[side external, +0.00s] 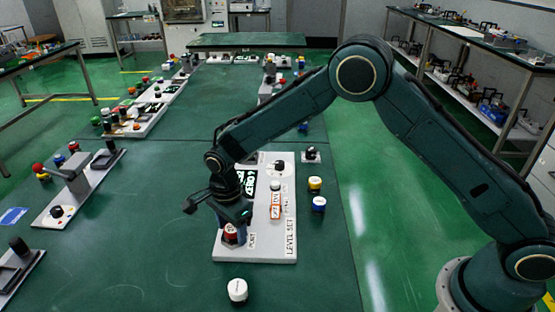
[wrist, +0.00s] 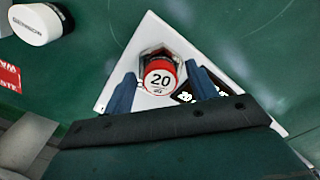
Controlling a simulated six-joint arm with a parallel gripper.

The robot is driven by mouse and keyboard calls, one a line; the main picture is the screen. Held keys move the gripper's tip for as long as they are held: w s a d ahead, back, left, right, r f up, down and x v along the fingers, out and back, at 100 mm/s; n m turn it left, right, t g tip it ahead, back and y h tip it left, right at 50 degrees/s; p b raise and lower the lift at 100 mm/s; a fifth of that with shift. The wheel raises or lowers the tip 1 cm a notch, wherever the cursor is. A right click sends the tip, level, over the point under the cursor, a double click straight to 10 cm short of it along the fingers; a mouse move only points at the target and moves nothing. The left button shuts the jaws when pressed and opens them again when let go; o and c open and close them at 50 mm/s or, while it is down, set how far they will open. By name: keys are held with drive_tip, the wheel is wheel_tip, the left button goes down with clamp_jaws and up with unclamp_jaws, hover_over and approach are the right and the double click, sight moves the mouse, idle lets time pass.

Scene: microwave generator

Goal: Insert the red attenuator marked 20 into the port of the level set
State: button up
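The red attenuator marked 20 (wrist: 160,79) stands at the port on the white board of the level set (side external: 270,245). It also shows in the side view (side external: 230,231), partly covered by my gripper. In the wrist view a dark hexagonal collar shows around and behind it. My gripper (wrist: 161,84) is over the port, with one blue finger on each side of the red attenuator. A narrow gap shows between each finger and the attenuator, so the fingers look open. How deep the attenuator sits in the port is hidden.
A white-topped attenuator (side external: 237,289) stands in front of the board and shows in the wrist view (wrist: 40,24). A yellow attenuator (side external: 315,185) and a blue one (side external: 318,204) stand to its right. Other boards line the bench's left side. Bare green bench lies left of the level set.

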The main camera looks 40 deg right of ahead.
sight(232, 228)
wheel_tip(232, 228, up, 12)
drive_tip(key=shift+r, duration=0.15)
idle(0.8)
drive_tip(key=shift+r, duration=0.1)
idle(0.4)
